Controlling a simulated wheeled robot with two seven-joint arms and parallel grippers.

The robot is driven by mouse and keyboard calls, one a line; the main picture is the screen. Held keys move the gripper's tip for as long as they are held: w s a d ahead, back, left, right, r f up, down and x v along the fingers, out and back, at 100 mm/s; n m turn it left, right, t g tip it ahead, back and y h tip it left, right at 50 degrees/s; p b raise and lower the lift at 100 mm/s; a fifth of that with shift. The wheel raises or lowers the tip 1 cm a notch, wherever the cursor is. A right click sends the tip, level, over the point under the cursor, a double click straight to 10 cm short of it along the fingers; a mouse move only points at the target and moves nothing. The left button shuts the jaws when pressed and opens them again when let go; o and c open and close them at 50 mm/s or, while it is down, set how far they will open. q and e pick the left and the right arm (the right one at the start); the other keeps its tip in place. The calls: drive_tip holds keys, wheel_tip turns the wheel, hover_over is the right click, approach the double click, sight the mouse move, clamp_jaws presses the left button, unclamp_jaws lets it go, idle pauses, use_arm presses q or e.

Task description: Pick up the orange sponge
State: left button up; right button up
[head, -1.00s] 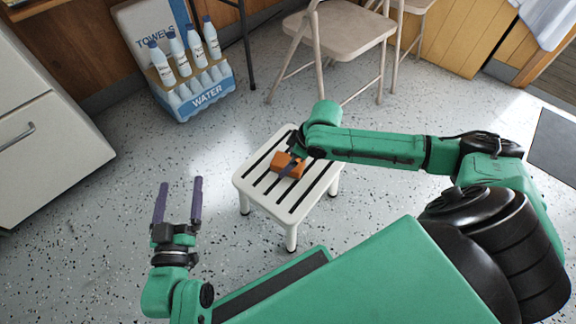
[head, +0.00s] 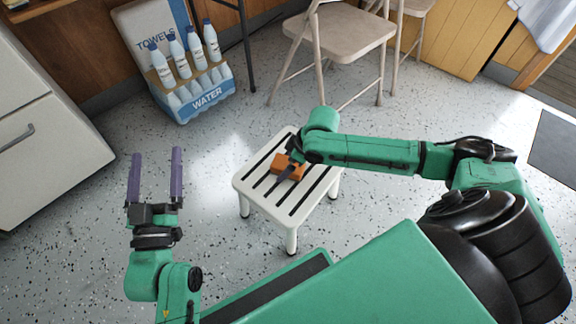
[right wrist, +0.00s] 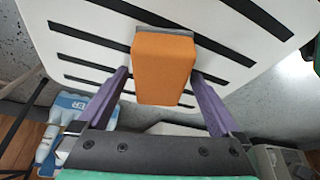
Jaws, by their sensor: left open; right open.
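The orange sponge (head: 291,164) lies on the white slatted stool (head: 247,186). In the right wrist view the sponge (right wrist: 163,72) is a block with a grey layer on its far side, between the two purple fingers. My right gripper (head: 276,170) is open over the stool, with a finger on each side of the sponge and a visible gap beside it in the right wrist view (right wrist: 160,80). Its arm partly hides the sponge in the head view. My left gripper (head: 155,168) is open and empty above the floor, left of the stool.
A blue-and-white carrier of water bottles (head: 202,100) stands on the floor behind, by a towels box (head: 150,28). A beige folding chair (head: 340,30) stands behind the stool. A white cabinet (head: 40,140) is at the left. The speckled floor around the stool is clear.

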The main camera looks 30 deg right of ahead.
sight(288, 163)
use_arm(q)
drive_tip(key=shift+r, duration=0.25)
use_arm(e)
drive_tip(key=shift+f, duration=0.2)
drive_tip(key=c, duration=1.4)
drive_tip(key=shift+c, duration=0.2)
wheel_tip(288, 163, up, 3)
drive_tip(key=shift+f+p, duration=0.1)
drive_tip(key=shift+p, duration=0.35)
use_arm(q)
drive_tip(key=s+d+f+g+y+p, duration=0.1)
drive_tip(key=s+f+g, duration=0.4)
drive_tip(key=f, duration=0.5)
drive_tip(key=s+f+g+y+p, duration=0.1)
drive_tip(key=s+f+g, duration=0.1)
drive_tip(key=s+f, duration=0.65)
use_arm(e)
wheel_tip(288, 163, up, 4)
drive_tip(key=shift+f, duration=0.15)
use_arm(q)
drive_tip(key=r+g+p, duration=0.1)
drive_tip(key=p, duration=0.1)
drive_tip(key=w+r+g+p, duration=0.1)
drive_tip(key=r+p, duration=0.1)
drive_tip(key=a+r+g+p, duration=0.1)
drive_tip(key=p, duration=0.2)
drive_tip(key=shift+w+r, duration=0.2)
drive_tip(key=shift+r, duration=0.1)
use_arm(e)
wheel_tip(288, 163, up, 14)
